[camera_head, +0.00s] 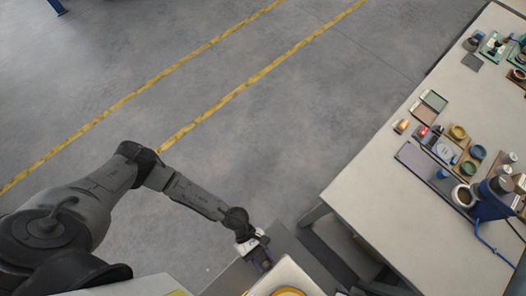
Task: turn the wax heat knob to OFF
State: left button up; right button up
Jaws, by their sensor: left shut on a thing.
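My left arm reaches in from the lower left. Its gripper (262,263) points down beside a white unit (281,272) at the bottom edge, with a round yellow thing (288,292) on top that the frame cuts off. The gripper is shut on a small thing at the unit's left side. From its place this looks like the wax heat knob, but the fingers hide it and its setting cannot be read. My right gripper is not in view.
A pale workbench (375,205) on the right holds small trays, several round pots (458,132) and a blue-based device (490,205) with a blue cable. A grey surface (290,243) lies beside the gripper. The floor with yellow lines (240,88) is clear.

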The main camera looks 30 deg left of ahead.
pick_arm(q)
jog(key=shift+n+g, duration=0.3)
jog(key=shift+n, duration=0.1)
jog(key=o, duration=0.9)
jog(key=b+v, duration=0.2)
jog(key=v, duration=1.1)
jog(key=shift+a, duration=0.35)
jog(key=shift+w+r, duration=0.1)
